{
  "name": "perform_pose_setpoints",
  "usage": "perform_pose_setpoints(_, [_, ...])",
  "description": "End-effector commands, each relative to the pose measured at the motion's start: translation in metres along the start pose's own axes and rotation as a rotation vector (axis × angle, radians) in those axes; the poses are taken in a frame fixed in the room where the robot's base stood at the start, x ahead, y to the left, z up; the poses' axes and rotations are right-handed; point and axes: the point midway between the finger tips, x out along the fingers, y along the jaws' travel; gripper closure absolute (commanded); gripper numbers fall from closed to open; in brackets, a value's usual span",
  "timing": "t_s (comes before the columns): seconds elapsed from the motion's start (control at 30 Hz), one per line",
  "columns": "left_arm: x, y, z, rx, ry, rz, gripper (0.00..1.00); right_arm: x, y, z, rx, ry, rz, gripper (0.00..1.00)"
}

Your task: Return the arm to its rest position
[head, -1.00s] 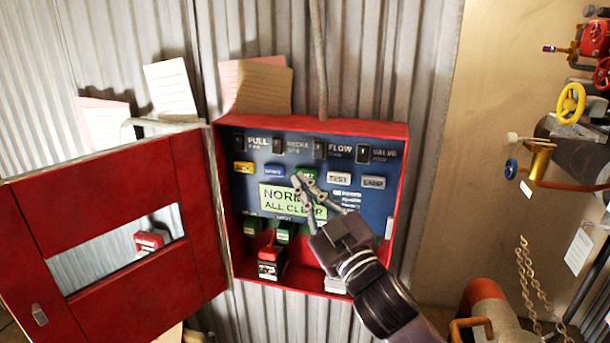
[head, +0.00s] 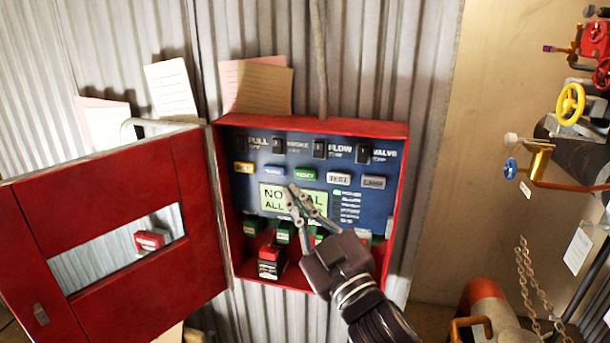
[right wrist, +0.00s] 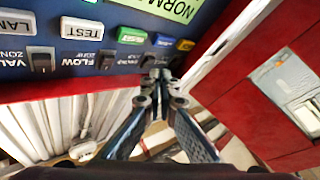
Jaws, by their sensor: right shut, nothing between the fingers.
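My right gripper (head: 297,192) is shut and empty in front of the open red alarm panel (head: 355,126). In the head view its fingertips overlap the lit green display (head: 276,198), hiding part of its text. In the right wrist view the shut fingertips (right wrist: 160,75) show below the row of labelled buttons. I cannot tell whether they touch the panel. The green reset button (head: 305,174) is uncovered in the head view. My left gripper is not in view.
The red door (head: 100,215) with its window hangs open to the left. Paper notes (head: 257,86) stick up above the panel. Pipes, a yellow valve wheel (head: 570,103) and a chain (head: 528,280) are at the right. The plain wall (head: 440,180) beside the panel is clear.

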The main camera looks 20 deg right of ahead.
Motion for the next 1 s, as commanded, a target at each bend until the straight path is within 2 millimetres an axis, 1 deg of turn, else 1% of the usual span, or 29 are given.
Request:
perform_pose_setpoints(0.6, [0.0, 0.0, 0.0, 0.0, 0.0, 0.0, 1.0, 0.0, 0.0, 0.0, -0.001, 0.0, 0.0, 1.0])
perform_pose_setpoints(0.67, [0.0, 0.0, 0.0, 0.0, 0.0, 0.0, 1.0, -0.001, -0.001, 0.004, 0.003, -0.01, -0.001, 1.0])
perform_pose_setpoints(0.77, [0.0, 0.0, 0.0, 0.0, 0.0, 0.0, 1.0, -0.008, -0.006, 0.027, 0.024, -0.082, -0.006, 1.0])
perform_pose_setpoints(0.87, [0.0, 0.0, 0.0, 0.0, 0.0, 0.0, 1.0, -0.03, -0.018, 0.074, 0.07, -0.238, -0.022, 1.0])
perform_pose_setpoints(0.9, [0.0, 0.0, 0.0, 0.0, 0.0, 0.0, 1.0, -0.043, -0.025, 0.098, 0.092, -0.319, -0.032, 1.0])
perform_pose_setpoints(0.97, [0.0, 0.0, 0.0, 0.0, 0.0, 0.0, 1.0, -0.069, -0.038, 0.134, 0.125, -0.451, -0.051, 1.0])
perform_pose_setpoints(1.0, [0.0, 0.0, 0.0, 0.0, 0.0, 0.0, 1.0, -0.088, -0.047, 0.157, 0.146, -0.54, -0.065, 1.0])
